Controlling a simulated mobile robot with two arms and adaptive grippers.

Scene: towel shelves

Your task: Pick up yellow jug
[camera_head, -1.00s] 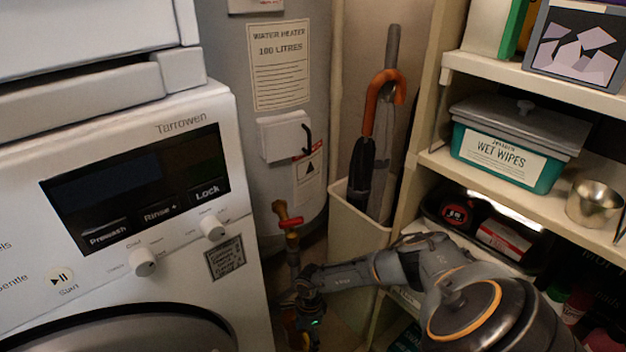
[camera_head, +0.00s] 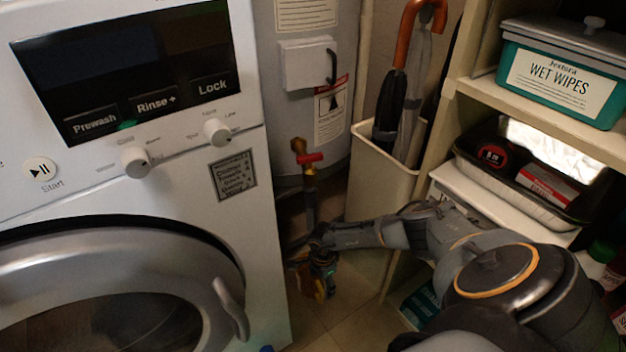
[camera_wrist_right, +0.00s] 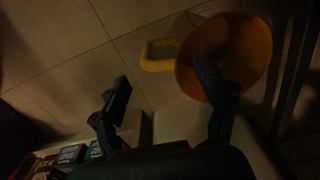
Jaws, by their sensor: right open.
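The yellow jug (camera_wrist_right: 248,52) shows from above in the right wrist view, with a round orange-yellow opening. Its yellow loop handle (camera_wrist_right: 160,65) points left. My right gripper (camera_wrist_right: 165,88) is open and empty. One finger overlaps the jug's opening in the picture, and the other is left of the handle. I cannot tell whether a finger is inside the jug or above it. In the head view my right gripper (camera_head: 322,272) points down near the floor between washer and shelves. Yellow-orange patches show around it, but the jug is not clear there. My left gripper is out of view.
The white washer (camera_head: 180,175) stands left. The grey water heater (camera_head: 290,110), with a red-handled valve (camera_head: 308,158), stands behind. A pale bin (camera_head: 375,180) holds umbrellas. Shelves (camera_head: 560,140) with a wet wipes box (camera_head: 560,75) stand right. Some tiled floor (camera_head: 335,325) is free.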

